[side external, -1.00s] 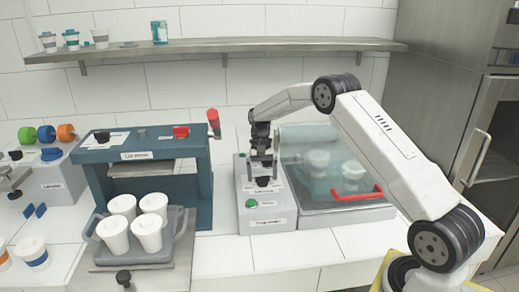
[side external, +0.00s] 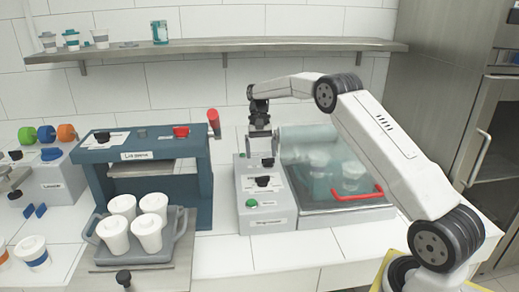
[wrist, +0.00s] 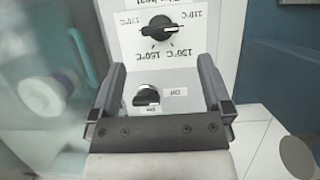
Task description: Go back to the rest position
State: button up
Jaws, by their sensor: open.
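My gripper (side external: 262,150) is open and empty. In the side view it hangs pointing down, over the back part of a grey control box (side external: 268,215). Its two fingers also show in the wrist view (wrist: 162,72), spread apart with nothing held between them. A black on/off knob (wrist: 146,96) shows between the fingers, and a black temperature dial (wrist: 157,35) shows beyond them. In the side view the temperature dial (side external: 263,181) sits in front of the gripper. The arm reaches in from the right, bent at its elbow.
A clear-lidded machine with a red handle (side external: 356,193) stands right of the control box, with cups inside. A blue press (side external: 150,185) stands left, with a tray (side external: 180,240) of several white cups before it. A shelf (side external: 220,46) runs along the wall above.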

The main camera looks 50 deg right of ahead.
jog(key=shift+d+r, duration=0.1)
jog(key=shift+r, duration=0.1)
dwell(0.4)
jog(key=s+a+n+t+h, duration=0.1)
jog(key=s+a+n, duration=0.1)
jog(key=s+a, duration=0.3)
jog(key=s+a+n+t+h, duration=0.1)
jog(key=s+a+n+t, duration=0.1)
jog(key=a, duration=0.5)
jog(key=s+a+f+n+t, duration=0.1)
jog(key=s+a+n, duration=0.1)
jog(key=s, duration=0.6)
jog(key=s+a+f+n+t+h, duration=0.1)
jog(key=s+a+f+n, duration=0.1)
jog(key=s+a, duration=0.3)
jog(key=s, duration=0.3)
jog(key=shift+s+a+n+t, duration=0.15)
jog(key=shift+a+n+t, duration=0.05)
jog(key=shift+n+t, duration=0.2)
